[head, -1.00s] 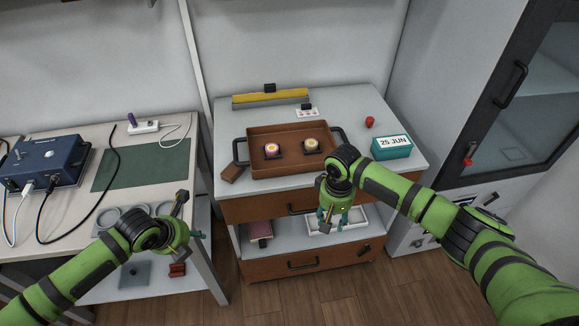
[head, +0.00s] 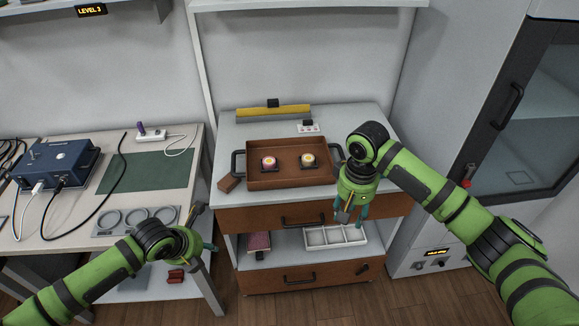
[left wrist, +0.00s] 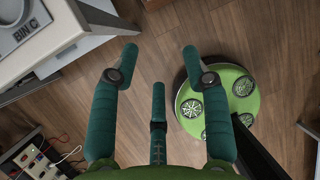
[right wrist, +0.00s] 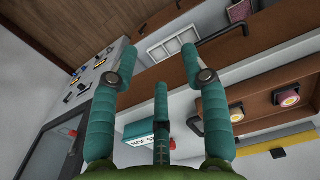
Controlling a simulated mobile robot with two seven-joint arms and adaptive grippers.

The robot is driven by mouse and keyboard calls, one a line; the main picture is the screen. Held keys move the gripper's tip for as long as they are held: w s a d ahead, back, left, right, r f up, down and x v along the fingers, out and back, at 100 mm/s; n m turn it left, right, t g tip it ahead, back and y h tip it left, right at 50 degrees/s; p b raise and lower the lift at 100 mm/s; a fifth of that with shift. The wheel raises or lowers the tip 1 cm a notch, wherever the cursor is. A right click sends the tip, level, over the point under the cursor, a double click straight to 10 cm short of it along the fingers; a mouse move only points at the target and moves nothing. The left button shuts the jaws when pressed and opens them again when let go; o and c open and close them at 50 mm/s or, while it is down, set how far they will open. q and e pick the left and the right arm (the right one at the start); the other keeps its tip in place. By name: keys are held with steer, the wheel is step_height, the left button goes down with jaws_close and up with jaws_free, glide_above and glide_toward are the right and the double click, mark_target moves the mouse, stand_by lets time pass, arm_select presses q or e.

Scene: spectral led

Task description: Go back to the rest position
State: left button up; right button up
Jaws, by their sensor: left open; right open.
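My left gripper (head: 208,236) is open and empty, low at the left in the head view, in front of the table's right end. My right gripper (head: 350,216) is open, pointing down in front of the drawer cabinet's right part. In the right wrist view its fingers (right wrist: 159,55) are spread with nothing between them. The right arm hides the cabinet top's right side in the head view; the teal date block (right wrist: 140,130) shows in the right wrist view.
A brown tray (head: 290,180) with two round-topped pieces stands on the cabinet. Below is a white divided bin (head: 335,237). A table (head: 190,185) at left carries a blue box (head: 58,165). A tall glass-door cabinet (head: 530,130) stands right. My green base shows in the left wrist view.

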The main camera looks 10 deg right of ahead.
arm_select(q)
steer(key=shift+w+a+f, duration=0.1)
steer(key=shift+a, duration=0.05)
arm_select(e)
steer(key=shift+w+a+r, duration=0.15)
steer(key=shift+a+r, duration=0.1)
steer(key=shift+r, duration=0.35)
steer(key=shift+d, duration=0.1)
